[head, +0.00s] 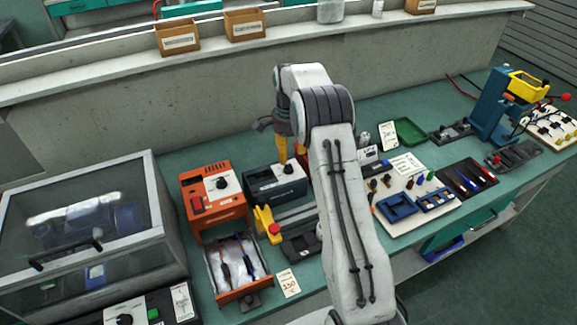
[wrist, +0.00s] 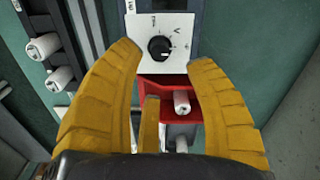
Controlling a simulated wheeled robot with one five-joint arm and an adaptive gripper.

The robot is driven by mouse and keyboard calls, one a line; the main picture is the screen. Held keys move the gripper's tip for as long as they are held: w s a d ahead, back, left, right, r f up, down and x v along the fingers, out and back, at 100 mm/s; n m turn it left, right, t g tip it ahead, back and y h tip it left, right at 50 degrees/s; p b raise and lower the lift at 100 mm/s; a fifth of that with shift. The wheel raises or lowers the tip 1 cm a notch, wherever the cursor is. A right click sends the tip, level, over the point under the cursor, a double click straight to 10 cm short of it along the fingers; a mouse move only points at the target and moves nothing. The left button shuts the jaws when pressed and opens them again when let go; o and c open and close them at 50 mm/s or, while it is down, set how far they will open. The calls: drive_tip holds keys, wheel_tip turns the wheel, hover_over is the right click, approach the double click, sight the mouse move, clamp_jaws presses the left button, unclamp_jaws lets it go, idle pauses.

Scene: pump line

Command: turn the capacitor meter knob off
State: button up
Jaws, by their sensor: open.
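The meter is a dark blue-grey box (head: 262,186) with a white dial plate, on the green bench in the head view. Its round black knob (head: 288,168) sits on that plate. In the wrist view the white plate shows a "V" mark and small dots around the black knob (wrist: 160,48), with a small pale mark on the knob. My gripper (head: 284,158) points down above the meter; its yellow fingers (wrist: 163,62) are open, spread to either side of the plate's lower part. I cannot tell their height above the knob. Nothing is between them in grip.
An orange unit (head: 210,190) with its drawer (head: 240,268) pulled out stands left of the meter. A yellow clamp (head: 264,224) is in front. A red holder (wrist: 190,100) with a white cylinder lies below the plate in the wrist view. A glass-lidded cabinet (head: 90,230) is far left.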

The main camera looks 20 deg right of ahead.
sight(289, 165)
drive_tip(key=shift+f+p, duration=0.45)
drive_tip(key=shift+f, duration=2.8)
clamp_jaws()
